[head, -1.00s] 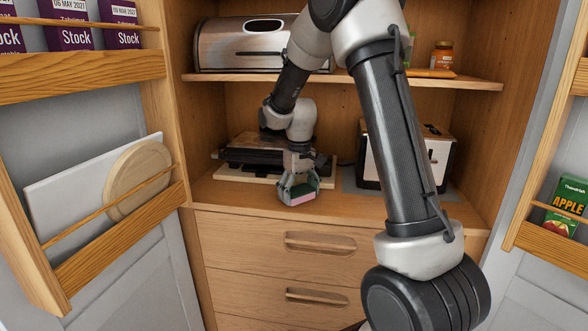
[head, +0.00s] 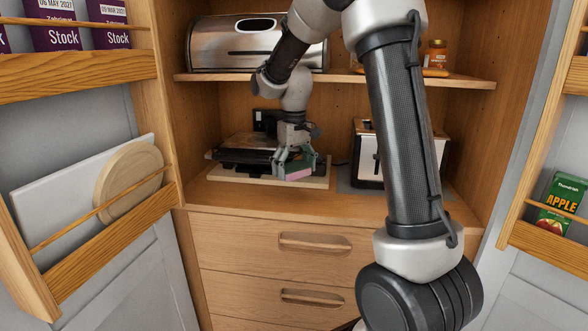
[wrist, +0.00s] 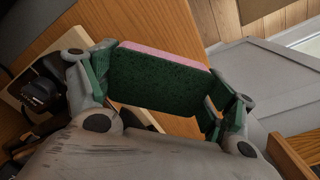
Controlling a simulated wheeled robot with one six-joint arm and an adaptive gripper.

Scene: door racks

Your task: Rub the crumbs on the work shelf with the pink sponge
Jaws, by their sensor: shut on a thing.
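My gripper (head: 295,164) is shut on the pink sponge (head: 298,174), in front of the black appliance on the lower shelf. In the wrist view the sponge (wrist: 160,82) shows a dark green scouring face and a thin pink edge, held between the two fingers (wrist: 160,92). The work shelf (head: 240,196) is the wooden surface above the drawers. The sponge overlaps the front right part of a pale board (head: 230,178) in the head view; I cannot tell whether it touches it. I can make out no crumbs.
A black flat appliance (head: 235,158) lies on the board. A toaster (head: 366,158) stands to the right on a grey mat. The upper shelf (head: 225,78) carries a bread bin (head: 235,50) and jar (head: 437,52). Open door racks flank both sides. The shelf's front left is clear.

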